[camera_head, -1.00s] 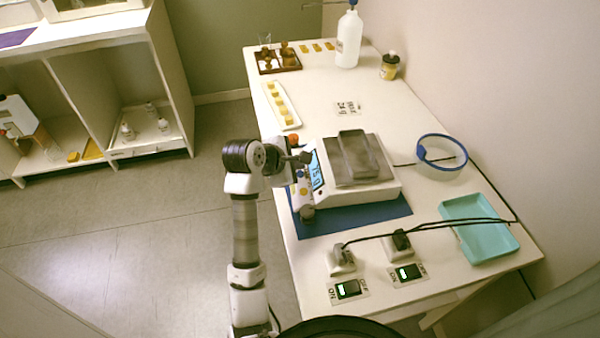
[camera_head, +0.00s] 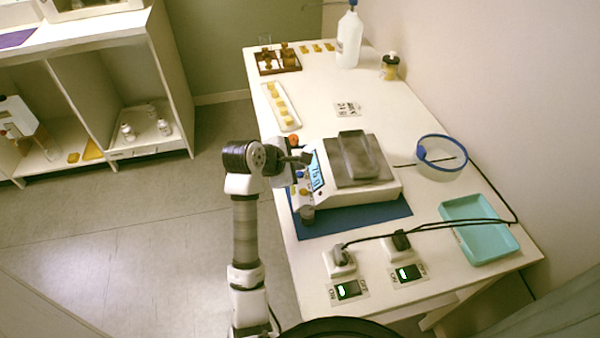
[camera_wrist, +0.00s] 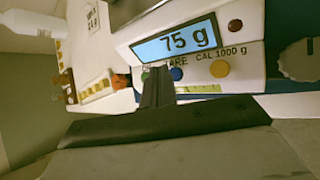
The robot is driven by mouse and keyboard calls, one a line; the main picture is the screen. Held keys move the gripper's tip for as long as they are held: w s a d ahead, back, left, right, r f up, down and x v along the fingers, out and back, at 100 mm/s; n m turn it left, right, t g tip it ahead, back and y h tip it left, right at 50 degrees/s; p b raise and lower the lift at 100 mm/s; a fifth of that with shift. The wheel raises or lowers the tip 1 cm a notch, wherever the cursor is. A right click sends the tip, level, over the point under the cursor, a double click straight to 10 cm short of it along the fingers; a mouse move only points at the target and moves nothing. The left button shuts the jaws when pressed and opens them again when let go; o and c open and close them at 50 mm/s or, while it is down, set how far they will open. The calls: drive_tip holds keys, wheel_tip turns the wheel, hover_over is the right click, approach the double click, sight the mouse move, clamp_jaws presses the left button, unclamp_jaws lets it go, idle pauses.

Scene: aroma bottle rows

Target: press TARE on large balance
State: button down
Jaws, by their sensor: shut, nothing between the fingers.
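The large balance (camera_head: 385,192) stands on a blue mat on the table, with a grey block (camera_head: 357,154) on its dark pan. In the wrist view its lit display (camera_wrist: 176,40) reads 75 g. Below it are the labels TARE and CAL 1000 g, with a blue button (camera_wrist: 176,74) under TARE and a yellow button (camera_wrist: 220,68) under CAL. My gripper (camera_wrist: 160,72) is shut and empty, its fingertips at the front panel just left of the blue button. They partly cover the lettering there. I cannot tell whether they touch the panel.
Two switches (camera_head: 348,290) with plugs and cables sit nearer, beside a teal tray (camera_head: 484,247). A blue-rimmed round dish (camera_head: 441,155) stands right of the balance.

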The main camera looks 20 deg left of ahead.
drive_tip(key=shift+f, duration=0.15)
idle(0.5)
drive_tip(key=shift+f+b, duration=0.3)
drive_tip(key=shift+b, duration=0.5)
drive_tip(key=shift+f+b, duration=0.35)
drive_tip(key=shift+b, duration=0.3)
idle(0.3)
drive_tip(key=shift+r, duration=0.1)
idle(0.3)
drive_tip(key=shift+r, duration=0.7)
drive_tip(key=shift+r, duration=0.1)
wheel_tip(320, 180, up, 5)
drive_tip(key=shift+f+p, duration=0.1)
drive_tip(key=shift+p, duration=0.95)
